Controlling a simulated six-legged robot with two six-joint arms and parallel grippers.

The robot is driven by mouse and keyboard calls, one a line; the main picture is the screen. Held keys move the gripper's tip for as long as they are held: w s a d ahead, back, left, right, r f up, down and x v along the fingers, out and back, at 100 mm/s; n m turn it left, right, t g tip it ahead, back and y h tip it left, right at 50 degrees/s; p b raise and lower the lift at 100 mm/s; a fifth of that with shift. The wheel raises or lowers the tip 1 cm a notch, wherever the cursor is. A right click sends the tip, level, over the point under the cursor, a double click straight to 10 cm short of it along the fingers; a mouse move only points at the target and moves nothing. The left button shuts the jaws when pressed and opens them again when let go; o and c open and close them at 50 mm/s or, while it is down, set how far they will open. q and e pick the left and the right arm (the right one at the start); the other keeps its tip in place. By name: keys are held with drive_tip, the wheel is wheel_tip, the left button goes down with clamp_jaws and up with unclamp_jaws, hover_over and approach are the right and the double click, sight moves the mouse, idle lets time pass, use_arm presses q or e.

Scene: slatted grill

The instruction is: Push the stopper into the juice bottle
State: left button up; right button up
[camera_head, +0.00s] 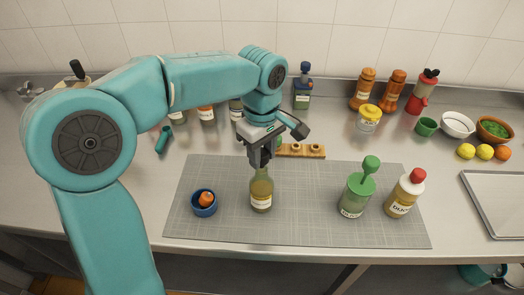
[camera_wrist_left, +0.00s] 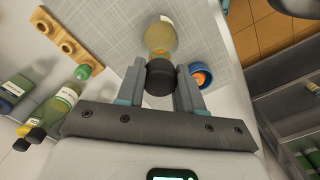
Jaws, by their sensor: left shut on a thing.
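A clear bottle with yellow-olive contents and a white label (camera_head: 261,192) stands upright on the grey cutting mat (camera_head: 310,229); I take it for the juice bottle. My left gripper (camera_head: 260,164) is directly above its neck, pointing down. It is shut on a dark round stopper (camera_wrist_left: 160,78), which shows between the fingers in the left wrist view. The bottle (camera_wrist_left: 161,36) shows just beyond the stopper there. The stopper meets or overlaps the bottle's mouth; I cannot tell how deep it sits. In the head view the fingers hide it. My right gripper is not in view.
A blue bowl with an orange item (camera_head: 205,203) stands left of the bottle. A green bottle with a green top (camera_head: 356,192) and a red-capped bottle (camera_head: 404,195) stand to the right. A wooden rack with holes (camera_head: 302,150) lies behind. The mat between is clear.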

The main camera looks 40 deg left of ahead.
sight(262, 152)
use_arm(q)
drive_tip(key=shift+f+b, duration=0.95)
drive_tip(key=shift+f, duration=0.35)
drive_tip(key=o, duration=1.1)
drive_tip(key=shift+o, duration=0.2)
wheel_tip(262, 152, up, 16)
drive_tip(key=p, duration=0.1)
drive_tip(key=shift+r+p, duration=0.2)
drive_tip(key=shift+p, duration=0.15)
